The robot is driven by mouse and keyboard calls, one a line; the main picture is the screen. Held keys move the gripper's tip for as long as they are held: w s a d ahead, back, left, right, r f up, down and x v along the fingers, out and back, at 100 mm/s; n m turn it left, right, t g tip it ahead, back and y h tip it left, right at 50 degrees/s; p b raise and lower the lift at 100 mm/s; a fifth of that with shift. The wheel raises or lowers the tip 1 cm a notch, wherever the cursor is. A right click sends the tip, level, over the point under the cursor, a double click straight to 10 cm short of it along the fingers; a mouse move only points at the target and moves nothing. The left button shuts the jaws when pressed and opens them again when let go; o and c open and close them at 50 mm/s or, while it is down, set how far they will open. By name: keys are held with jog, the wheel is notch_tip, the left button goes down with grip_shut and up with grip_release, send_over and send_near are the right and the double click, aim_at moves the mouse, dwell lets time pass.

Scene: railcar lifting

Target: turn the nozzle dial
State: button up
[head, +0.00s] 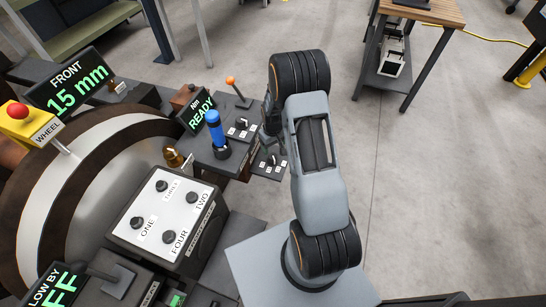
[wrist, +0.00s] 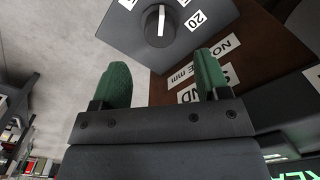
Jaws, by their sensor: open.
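The nozzle dial appears to be the black round knob (wrist: 158,25) with a white pointer on a grey plate in the wrist view. A "20" label lies beside it, and a partly hidden label ending in "mm" is nearby. In the head view a small black dial (head: 271,160) with white labels sits beside my gripper; I take it for the same one. My gripper (wrist: 162,75) is open and empty, its two green fingers apart. The dial lies beyond the fingertips, between their lines, with no visible contact. In the head view my gripper (head: 270,135) is mostly dark and partly hidden.
A similar dial (head: 242,123), a blue upright handle (head: 215,128) and an orange-tipped lever (head: 238,92) crowd the area left of my gripper. A white four-knob panel (head: 168,213) is lower left. The floor to the right is clear up to a workbench (head: 403,50).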

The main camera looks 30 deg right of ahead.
aim_at(273, 156)
notch_tip(273, 156, down, 8)
jog(key=shift+r, duration=0.25)
jog(key=c, duration=0.9)
jog(key=shift+b, duration=0.3)
jog(key=shift+c, duration=0.2)
jog(key=m+b, duration=0.2)
jog(key=m, duration=0.2)
jog(key=shift+m+b, duration=0.55)
jog(key=shift+m, duration=1.75)
